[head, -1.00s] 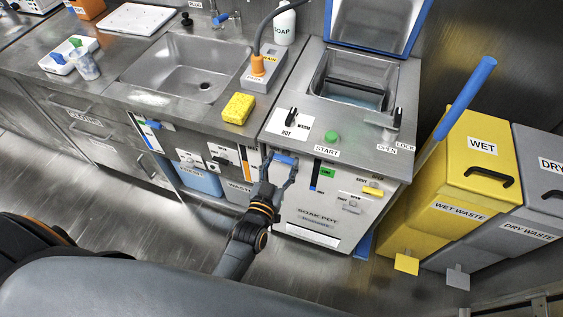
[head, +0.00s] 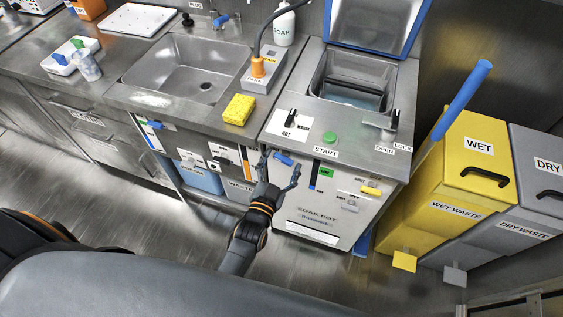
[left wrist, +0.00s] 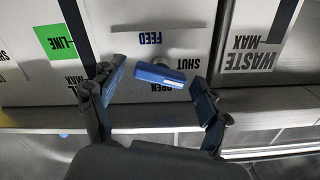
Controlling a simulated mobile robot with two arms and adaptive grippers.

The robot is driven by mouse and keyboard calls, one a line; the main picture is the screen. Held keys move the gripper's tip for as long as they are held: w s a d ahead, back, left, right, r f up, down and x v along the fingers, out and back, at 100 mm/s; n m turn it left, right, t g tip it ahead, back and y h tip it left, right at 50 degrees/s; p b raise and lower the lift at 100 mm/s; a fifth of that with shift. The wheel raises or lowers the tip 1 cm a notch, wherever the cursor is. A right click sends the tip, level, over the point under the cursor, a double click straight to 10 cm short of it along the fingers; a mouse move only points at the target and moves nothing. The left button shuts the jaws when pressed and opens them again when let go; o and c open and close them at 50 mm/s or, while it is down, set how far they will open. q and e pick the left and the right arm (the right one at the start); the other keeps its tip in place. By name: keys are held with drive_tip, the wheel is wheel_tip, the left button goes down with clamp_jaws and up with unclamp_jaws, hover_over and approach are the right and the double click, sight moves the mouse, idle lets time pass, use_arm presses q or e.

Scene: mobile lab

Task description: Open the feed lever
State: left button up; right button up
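The feed lever is a short blue handle (head: 284,160) on the white front panel of the soak pot unit (head: 318,212). In the left wrist view the lever (left wrist: 160,76) lies slightly tilted, close to the FEED, SHUT and OPEN labels, which appear upside down. My left gripper (head: 281,167) is open in front of the panel. In the left wrist view its fingers (left wrist: 157,75) stand on both sides of the lever, with gaps at both ends, and do not grip it. My right gripper is not in view.
A green button (head: 329,137) and another lever (head: 385,122) sit on the unit's top. A yellow handle (head: 370,190) is on its front. The sink (head: 185,70) and a yellow sponge (head: 239,109) are left. The yellow wet-waste bin (head: 450,185) stands right.

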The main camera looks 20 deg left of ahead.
use_arm(q)
drive_tip(key=s, duration=1.2)
drive_tip(key=shift+a, duration=0.2)
idle(1.9)
